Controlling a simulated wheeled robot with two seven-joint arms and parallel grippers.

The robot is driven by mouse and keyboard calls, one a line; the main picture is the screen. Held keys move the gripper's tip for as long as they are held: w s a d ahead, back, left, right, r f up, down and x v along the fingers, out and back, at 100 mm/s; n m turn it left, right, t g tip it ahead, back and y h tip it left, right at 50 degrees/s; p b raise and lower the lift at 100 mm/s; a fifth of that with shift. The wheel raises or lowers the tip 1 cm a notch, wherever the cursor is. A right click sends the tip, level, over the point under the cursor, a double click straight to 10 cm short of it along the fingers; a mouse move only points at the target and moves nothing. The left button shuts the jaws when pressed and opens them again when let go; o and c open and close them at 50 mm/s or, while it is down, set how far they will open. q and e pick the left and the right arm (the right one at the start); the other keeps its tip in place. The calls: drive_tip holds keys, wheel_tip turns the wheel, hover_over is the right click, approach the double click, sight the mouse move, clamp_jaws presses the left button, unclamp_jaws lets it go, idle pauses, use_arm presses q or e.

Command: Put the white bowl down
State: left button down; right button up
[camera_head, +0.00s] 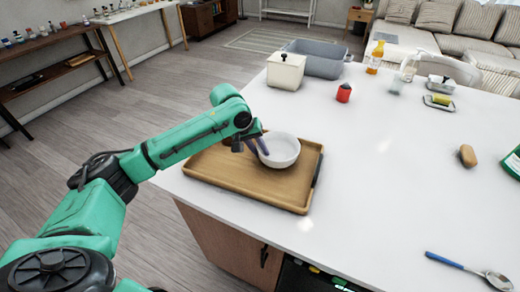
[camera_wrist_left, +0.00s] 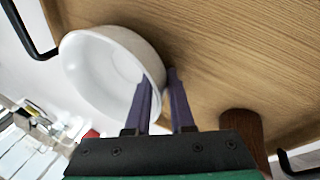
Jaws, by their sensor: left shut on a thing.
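The white bowl (camera_head: 281,150) is over the wooden tray (camera_head: 245,190) in the head view, at the tray's far right part. It also shows in the left wrist view (camera_wrist_left: 98,75), tilted in the picture, with the tray's wood (camera_wrist_left: 240,60) close behind it. My left gripper (camera_head: 257,144) is shut on the bowl's near-left rim; its two purple fingers (camera_wrist_left: 162,95) pinch the wall in the wrist view. I cannot tell whether the bowl's base touches the tray. My right gripper is not in view.
A white lidded container (camera_head: 285,72) and a grey basin (camera_head: 318,60) stand behind the tray. A red object (camera_head: 343,93), a brown object (camera_head: 467,156) and a spoon (camera_head: 460,266) lie on the white counter. The counter right of the tray is mostly clear.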

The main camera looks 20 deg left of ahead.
use_arm(q)
drive_tip(key=c, duration=1.1)
unclamp_jaws()
drive_tip(key=shift+o, duration=0.2)
drive_tip(key=b+v, duration=0.1)
drive_tip(key=v, duration=1.1)
drive_tip(key=shift+d+r, duration=0.1)
